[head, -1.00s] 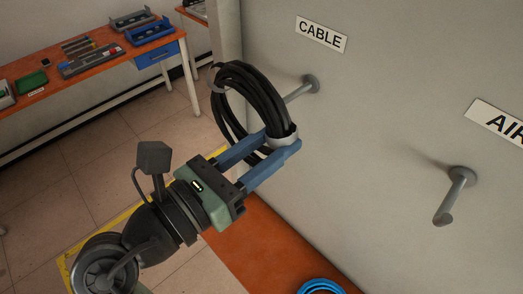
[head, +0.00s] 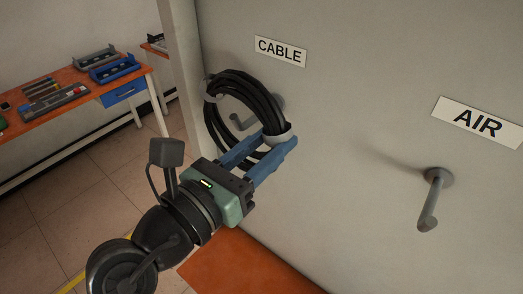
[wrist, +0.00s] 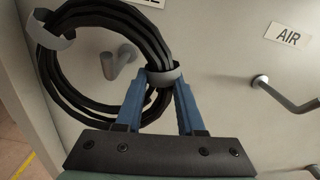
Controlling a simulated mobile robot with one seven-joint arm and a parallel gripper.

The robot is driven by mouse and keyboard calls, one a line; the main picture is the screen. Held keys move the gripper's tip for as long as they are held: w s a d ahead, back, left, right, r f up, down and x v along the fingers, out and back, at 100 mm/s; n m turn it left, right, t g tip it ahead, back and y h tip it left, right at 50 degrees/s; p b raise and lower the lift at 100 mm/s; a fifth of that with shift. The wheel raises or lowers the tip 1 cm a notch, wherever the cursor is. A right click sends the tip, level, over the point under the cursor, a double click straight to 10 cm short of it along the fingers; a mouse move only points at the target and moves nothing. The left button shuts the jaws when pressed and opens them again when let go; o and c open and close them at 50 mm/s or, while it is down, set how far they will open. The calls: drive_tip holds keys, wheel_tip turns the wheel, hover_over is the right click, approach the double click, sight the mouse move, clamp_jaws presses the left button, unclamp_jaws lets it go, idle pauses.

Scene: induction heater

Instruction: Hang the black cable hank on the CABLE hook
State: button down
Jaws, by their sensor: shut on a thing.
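The black cable hank (head: 262,101) is a coiled ring with grey bands; it also shows in the wrist view (wrist: 112,22). My gripper (head: 276,138) is shut on the hank at its lower right grey band (wrist: 164,75), holding it up in front of the wall panel. The grey CABLE hook (head: 242,122) is below the CABLE sign (head: 280,51). It shows through the ring's opening, also in the wrist view (wrist: 122,62). The hank's right strands cover part of its peg in the head view. I cannot tell whether the peg's tip has entered the ring.
The AIR hook (head: 430,205) sticks out at the right, empty, under the AIR sign (head: 478,121). An orange-topped workbench (head: 85,100) with trays stands at the far left. An orange surface (head: 240,268) lies below along the panel. The panel between the hooks is clear.

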drive_tip(key=shift+w+d+f, duration=0.15)
drive_tip(key=shift+w+d, duration=0.3)
drive_tip(key=shift+w, duration=0.15)
drive_tip(key=shift+w+d+f+b, duration=0.15)
drive_tip(key=shift+w+f+b, duration=0.1)
drive_tip(key=shift+f, duration=0.2)
drive_tip(key=shift+w+d+f+b, duration=0.1)
drive_tip(key=shift+f+b, duration=0.15)
drive_tip(key=shift+f, duration=0.2)
drive_tip(key=shift+w+f, duration=0.1)
drive_tip(key=shift+f, duration=0.75)
drive_tip(key=shift+c, duration=2.2)
unclamp_jaws()
